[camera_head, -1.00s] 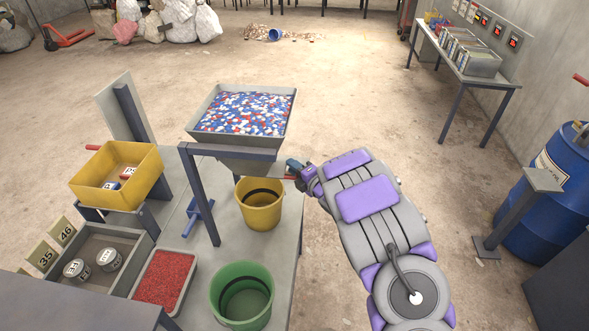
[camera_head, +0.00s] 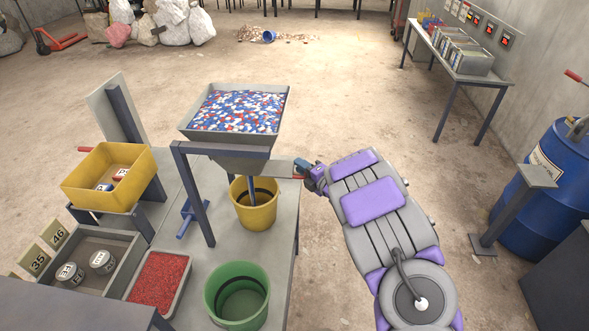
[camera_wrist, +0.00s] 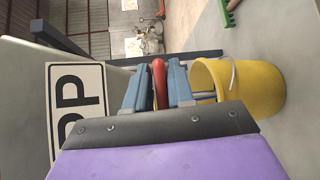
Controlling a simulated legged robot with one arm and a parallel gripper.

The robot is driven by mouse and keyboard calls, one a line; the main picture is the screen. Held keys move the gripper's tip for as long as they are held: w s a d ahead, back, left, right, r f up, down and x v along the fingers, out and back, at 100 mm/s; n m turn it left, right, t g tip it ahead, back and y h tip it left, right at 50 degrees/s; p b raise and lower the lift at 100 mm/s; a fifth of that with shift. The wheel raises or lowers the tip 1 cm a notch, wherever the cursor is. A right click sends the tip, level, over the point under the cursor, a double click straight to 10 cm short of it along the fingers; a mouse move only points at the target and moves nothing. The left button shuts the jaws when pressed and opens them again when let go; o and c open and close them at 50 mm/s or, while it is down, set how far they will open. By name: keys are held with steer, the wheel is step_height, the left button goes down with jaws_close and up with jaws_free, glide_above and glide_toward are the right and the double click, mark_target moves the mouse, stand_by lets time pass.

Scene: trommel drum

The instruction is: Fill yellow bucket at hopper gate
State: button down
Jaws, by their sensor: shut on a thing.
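The yellow bucket (camera_head: 262,217) stands upright on the bench under the hopper (camera_head: 188,133), which is full of blue, white and red flakes (camera_head: 238,108). A flat grey gate plate (camera_head: 280,168) sticks out from under the hopper on the right. A narrow bluish stream (camera_head: 252,190) runs from the hopper outlet down into the bucket; the level inside is unclear. My gripper (camera_head: 303,167) is at the plate's outer end, right of the bucket. In the wrist view, its blue fingers (camera_wrist: 158,88) are shut on the red gate handle (camera_wrist: 159,72), with the yellow bucket (camera_wrist: 262,92) beside them.
A green bucket (camera_head: 236,296), a tray of red granules (camera_head: 158,284) and a grey bin with cans (camera_head: 118,252) are at the front. A yellow box (camera_head: 88,196) stands left. A blue drum (camera_head: 535,195) is far right. Floor behind the hopper is open.

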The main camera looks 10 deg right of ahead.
steer(key=shift+s+f+g, duration=0.25)
steer(key=shift+f+g, duration=0.05)
steer(key=shift+f, duration=0.25)
steer(key=c, duration=1.2)
jaws_free()
steer(key=shift+w+a, duration=0.1)
steer(key=shift+o, duration=0.2)
steer(key=shift+w+a+r, duration=0.1)
steer(key=shift+r, duration=0.2)
steer(key=v, duration=1.7)
steer(key=shift+d+f+p, duration=0.25)
steer(key=shift+p, duration=0.15)
